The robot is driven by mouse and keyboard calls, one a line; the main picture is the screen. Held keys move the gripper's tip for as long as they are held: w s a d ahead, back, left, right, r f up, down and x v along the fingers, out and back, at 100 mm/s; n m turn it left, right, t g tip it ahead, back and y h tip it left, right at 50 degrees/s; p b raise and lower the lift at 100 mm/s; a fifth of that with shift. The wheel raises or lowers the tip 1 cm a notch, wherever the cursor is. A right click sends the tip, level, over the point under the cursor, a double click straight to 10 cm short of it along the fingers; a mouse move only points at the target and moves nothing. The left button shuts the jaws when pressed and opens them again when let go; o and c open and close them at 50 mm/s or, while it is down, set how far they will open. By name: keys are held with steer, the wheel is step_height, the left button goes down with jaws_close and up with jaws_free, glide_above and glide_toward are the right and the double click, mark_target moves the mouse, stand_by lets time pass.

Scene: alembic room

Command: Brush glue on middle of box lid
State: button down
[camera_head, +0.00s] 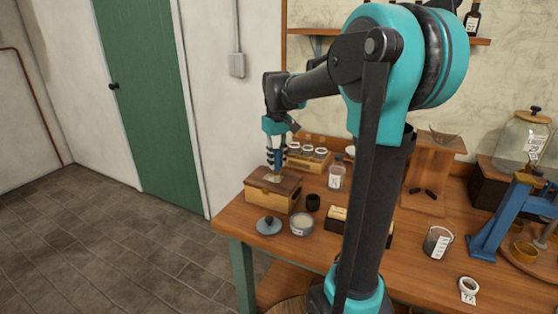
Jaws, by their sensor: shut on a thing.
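A wooden box (262,199) with a darker brown lid (289,184) stands at the table's left end. My gripper (276,169) points down over the lid, shut on what appears to be the brush, mostly hidden by the fingers. A pale patch (271,178) lies on the lid's middle just under the fingertips; I cannot tell if it is glue, bristles or a label. A round open pot with pale contents (302,222), possibly the glue, stands in front of the box. A grey knobbed cover (268,226) lies to its left.
A small dark cup (313,203) and a labelled jar (336,178) stand right of the box. A wooden rack with several round pale-topped items (308,158) is behind. A glass beaker (437,242) and tape roll (468,285) are at right. My arm hides the table's middle.

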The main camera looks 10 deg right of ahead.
steer(key=shift+w+a, duration=0.6)
steer(key=shift+a, duration=0.25)
steer(key=shift+w+a, duration=0.6)
steer(key=shift+a, duration=0.2)
steer(key=shift+s+d, duration=0.7)
steer(key=shift+d, duration=0.3)
steer(key=shift+s+d, duration=0.7)
steer(key=shift+d, duration=0.25)
steer(key=shift+a, duration=0.1)
steer(key=shift+w+a, duration=0.7)
steer(key=shift+a, duration=0.25)
steer(key=shift+w+a, duration=0.7)
steer(key=shift+a, duration=0.2)
steer(key=shift+w, duration=0.1)
steer(key=shift+w+d, duration=0.5)
steer(key=shift+w, duration=0.1)
